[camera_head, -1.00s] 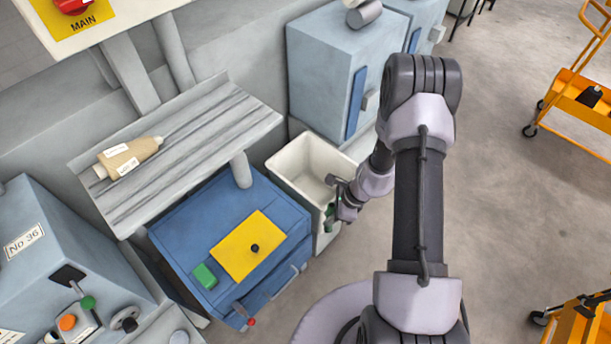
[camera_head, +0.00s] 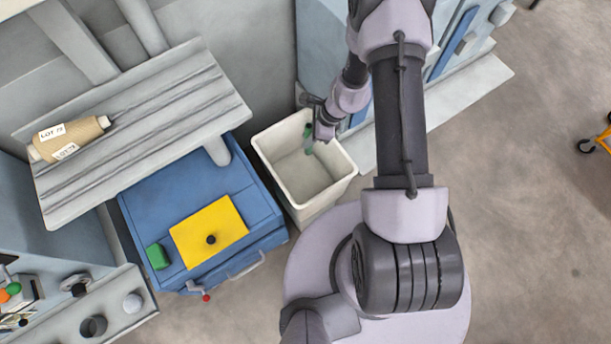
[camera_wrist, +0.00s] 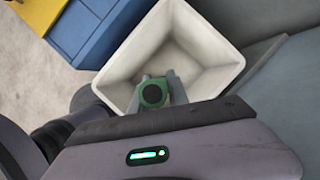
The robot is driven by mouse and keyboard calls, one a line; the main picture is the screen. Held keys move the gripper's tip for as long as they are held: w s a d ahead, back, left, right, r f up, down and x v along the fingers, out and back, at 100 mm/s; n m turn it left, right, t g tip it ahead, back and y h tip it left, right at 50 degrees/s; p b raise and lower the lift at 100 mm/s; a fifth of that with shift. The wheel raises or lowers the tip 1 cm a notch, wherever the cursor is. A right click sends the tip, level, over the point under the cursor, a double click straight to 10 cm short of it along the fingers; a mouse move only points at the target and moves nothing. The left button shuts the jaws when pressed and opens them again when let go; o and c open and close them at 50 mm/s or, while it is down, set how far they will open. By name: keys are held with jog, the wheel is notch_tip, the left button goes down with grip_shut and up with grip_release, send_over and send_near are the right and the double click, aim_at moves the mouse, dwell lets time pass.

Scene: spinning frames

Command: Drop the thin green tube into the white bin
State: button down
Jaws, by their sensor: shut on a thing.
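The thin green tube (camera_head: 308,138) is held in my gripper (camera_head: 309,146), over the back part of the white bin (camera_head: 266,153). In the wrist view the tube (camera_wrist: 153,95) shows end-on as a green ring with a dark centre, between the two grey fingers of my gripper (camera_wrist: 160,90). The open mouth of the white bin (camera_wrist: 128,59) lies behind and below it in that view. The bin's inside looks empty where I can see it. The tube's full length is foreshortened, and I cannot tell how far it hangs below the rim.
A blue cabinet (camera_head: 160,195) with a yellow plate (camera_head: 208,232) and a green block (camera_head: 158,256) stands left of the bin. A grey slatted shelf (camera_head: 150,130) above it holds a tan labelled bobbin (camera_head: 85,132). A light-blue machine stands behind the bin. Floor is open at right.

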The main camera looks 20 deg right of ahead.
notch_tip(320, 180, down, 5)
jog(key=b, duration=0.2)
jog(key=shift+b, duration=0.4)
jog(key=c, duration=1.2)
grip_release()
jog(key=shift+r, duration=0.1)
jog(key=p+v, duration=0.7)
jog(key=v, duration=1)
jog(key=shift+s+d+r+p, duration=0.15)
jog(key=shift+r+p, duration=0.05)
jog(key=shift+p, duration=0.1)
